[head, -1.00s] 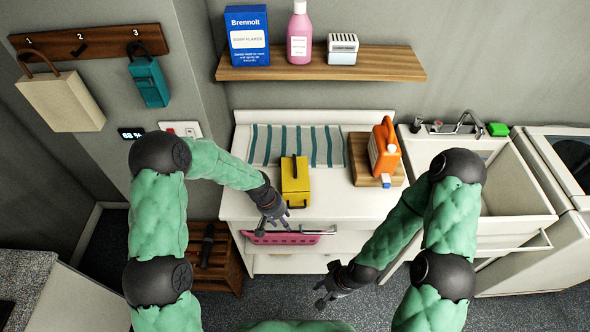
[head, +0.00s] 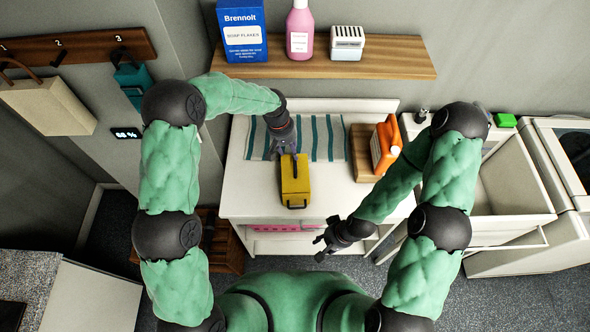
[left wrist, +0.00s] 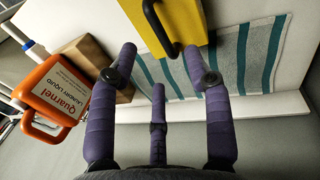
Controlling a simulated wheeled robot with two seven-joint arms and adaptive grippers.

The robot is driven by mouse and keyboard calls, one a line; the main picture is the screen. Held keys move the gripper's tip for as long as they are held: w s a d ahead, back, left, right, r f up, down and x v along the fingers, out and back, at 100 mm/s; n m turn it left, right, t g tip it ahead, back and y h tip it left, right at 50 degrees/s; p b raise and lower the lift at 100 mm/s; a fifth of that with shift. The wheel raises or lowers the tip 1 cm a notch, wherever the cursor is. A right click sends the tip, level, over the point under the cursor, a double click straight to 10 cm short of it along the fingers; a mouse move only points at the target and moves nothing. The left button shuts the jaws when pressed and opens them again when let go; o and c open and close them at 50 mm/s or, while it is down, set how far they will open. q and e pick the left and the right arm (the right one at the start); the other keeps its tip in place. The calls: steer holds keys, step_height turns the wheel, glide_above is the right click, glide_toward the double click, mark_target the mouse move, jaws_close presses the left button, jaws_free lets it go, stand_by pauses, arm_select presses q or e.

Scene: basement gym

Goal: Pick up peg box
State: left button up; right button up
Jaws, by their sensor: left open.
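The peg box, a yellow box with a black handle on top (head: 296,186), stands on the white counter near its front edge. It also shows at the top of the left wrist view (left wrist: 195,22), with its black handle (left wrist: 160,28). My left gripper (head: 287,153) is open and empty at the box's far end, close to the handle. In the left wrist view its purple fingers (left wrist: 160,62) are spread below the handle and hold nothing. My right gripper (head: 328,240) is low in front of the counter, empty, with its fingers spread.
A striped towel (head: 330,140) lies behind. A shelf (head: 390,65) with packages is above the counter. A sink (head: 510,190) is at the right.

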mark_target(295, 162)
arm_select(q)
steer(key=f, duration=0.3)
steer(key=shift+s+d+f, duration=0.1)
steer(key=shift+d+f, duration=0.25)
steer(key=shift+d+f+p, duration=0.1)
steer(key=shift+f+p, duration=0.2)
steer(key=shift+f, duration=0.35)
steer(key=shift+d+f+p, duration=0.2)
steer(key=shift+f+p, duration=0.05)
steer(key=shift+f, duration=0.45)
steer(key=shift+d+f+p, duration=0.25)
steer(key=shift+f+p, duration=0.05)
steer(key=shift+f, duration=0.45)
steer(key=shift+d+f+p, duration=0.2)
steer(key=shift+f+p, duration=0.05)
steer(key=shift+f, duration=0.45)
jaws_close()
